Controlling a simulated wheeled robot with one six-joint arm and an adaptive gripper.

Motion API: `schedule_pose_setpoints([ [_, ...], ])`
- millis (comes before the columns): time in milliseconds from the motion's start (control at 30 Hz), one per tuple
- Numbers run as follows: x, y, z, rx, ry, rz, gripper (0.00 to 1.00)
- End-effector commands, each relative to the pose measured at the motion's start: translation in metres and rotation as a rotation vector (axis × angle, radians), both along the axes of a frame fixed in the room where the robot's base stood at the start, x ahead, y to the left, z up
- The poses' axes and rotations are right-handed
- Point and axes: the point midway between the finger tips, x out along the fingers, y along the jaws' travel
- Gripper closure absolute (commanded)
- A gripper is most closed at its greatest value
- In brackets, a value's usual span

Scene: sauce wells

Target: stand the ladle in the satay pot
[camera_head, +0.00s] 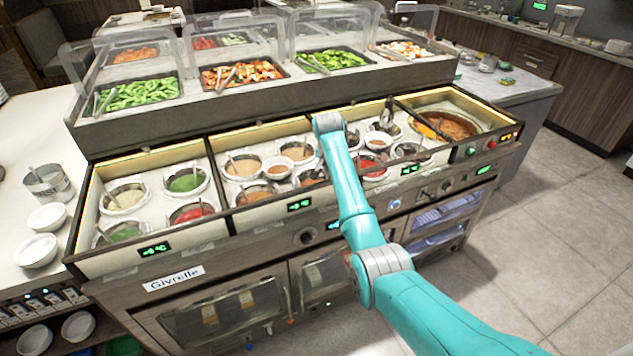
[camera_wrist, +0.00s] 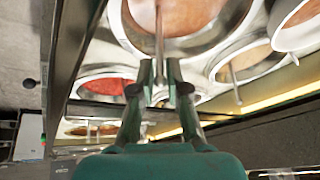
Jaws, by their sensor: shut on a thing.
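In the wrist view my gripper (camera_wrist: 160,75) is closed around a thin metal handle, which I take as the ladle's (camera_wrist: 159,35). The handle runs up in the picture across a round white-rimmed pot of brown sauce (camera_wrist: 195,17). The ladle's bowl is not visible, so I cannot tell whether it is in the sauce or above it. No readable label shows which pot is satay. In the head view my arm's end hides the gripper and the ladle, near the middle well's brown-sauce pots (camera_head: 278,169).
A red-sauce pot (camera_wrist: 105,88) and another brown-sauce pot (camera_wrist: 297,25) are close by in the wrist view. Several pots with ladles fill the wells in the head view. Salad trays (camera_head: 240,75) under clear guards stand behind. Metal dividers (camera_head: 218,180) separate the wells.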

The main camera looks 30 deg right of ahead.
Motion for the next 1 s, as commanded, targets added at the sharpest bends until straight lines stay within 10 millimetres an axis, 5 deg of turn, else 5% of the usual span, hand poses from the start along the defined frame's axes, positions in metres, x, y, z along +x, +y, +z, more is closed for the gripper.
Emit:
schedule_pose_setpoints([
  [733, -0.0002, 0.0001, -0.0043, 0.001, 0.001, 0.000, 1.00],
  [767, -0.0001, 0.0000, -0.0044, 0.000, 0.001, 0.000, 0.81],
  [867, -0.0002, 0.0001, -0.0043, 0.001, 0.001, 0.000, 0.57],
  [1000, -0.0001, 0.0000, -0.0041, 0.000, 0.000, 0.000, 0.57],
])
